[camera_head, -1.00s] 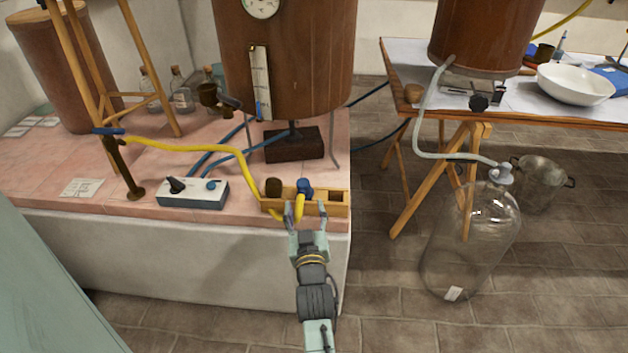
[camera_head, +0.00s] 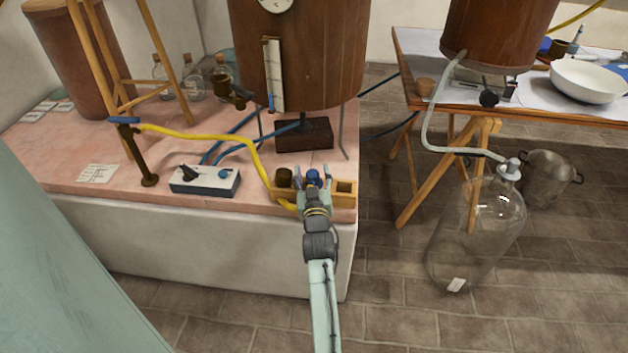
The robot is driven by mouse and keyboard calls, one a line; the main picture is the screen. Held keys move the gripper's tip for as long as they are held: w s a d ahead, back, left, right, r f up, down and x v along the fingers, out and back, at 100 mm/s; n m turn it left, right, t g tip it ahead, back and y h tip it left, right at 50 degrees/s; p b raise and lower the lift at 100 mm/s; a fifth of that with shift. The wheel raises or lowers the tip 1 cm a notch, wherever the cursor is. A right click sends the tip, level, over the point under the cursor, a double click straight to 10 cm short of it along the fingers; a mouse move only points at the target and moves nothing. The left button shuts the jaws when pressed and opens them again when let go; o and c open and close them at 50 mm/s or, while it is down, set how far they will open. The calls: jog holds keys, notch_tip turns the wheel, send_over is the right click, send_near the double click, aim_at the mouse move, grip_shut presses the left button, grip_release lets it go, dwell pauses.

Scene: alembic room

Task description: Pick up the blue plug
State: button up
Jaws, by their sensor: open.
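The blue plug (camera_head: 313,177) sits at the wooden rack (camera_head: 343,199) near the front right edge of the pink tiled bench. My gripper (camera_head: 313,178) is at the rack, open, with one finger on each side of the plug as seen from here. I cannot tell whether the fingers touch it. The lower part of the plug is hidden by my gripper.
A dark brown stopper (camera_head: 284,177) stands in the rack just left of the plug. A yellow hose (camera_head: 205,138) runs down to the rack. A control box (camera_head: 205,181) lies to the left. A wooden barrel (camera_head: 298,60) stands behind, and a glass carboy (camera_head: 480,235) on the floor right.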

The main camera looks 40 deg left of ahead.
jog(key=shift+c, duration=0.5)
grip_shut()
